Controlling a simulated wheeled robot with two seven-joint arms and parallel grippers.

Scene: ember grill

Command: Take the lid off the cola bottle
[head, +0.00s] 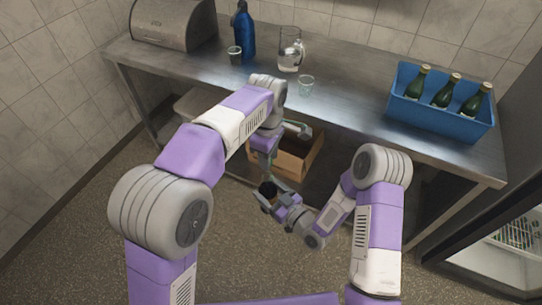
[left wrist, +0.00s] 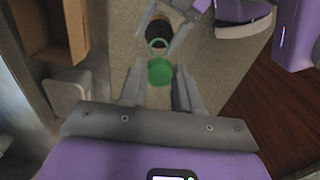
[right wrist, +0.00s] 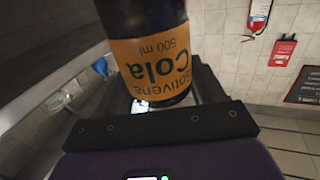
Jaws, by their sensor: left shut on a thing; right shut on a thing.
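The cola bottle (right wrist: 150,55), dark with an orange label, is held in my right gripper (head: 274,200). In the right wrist view its upper end is out of frame. The left wrist view shows the dark bottle (left wrist: 157,27) beyond my left fingers, with a pale greenish ring at its near end. The green lid (left wrist: 160,71) sits between the fingertips of my left gripper (left wrist: 160,82), which is shut on it. The lid appears apart from the bottle, with a small gap between them. In the head view my left gripper (head: 268,158) is above the bottle; the lid is not clear there.
A steel table (head: 350,105) stands ahead with a blue crate (head: 430,115) of green bottles, a glass pitcher (head: 290,52), a small glass (head: 306,86) and a blue bottle (head: 244,32). A cardboard box (head: 296,160) is below it. The floor around my grippers is clear.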

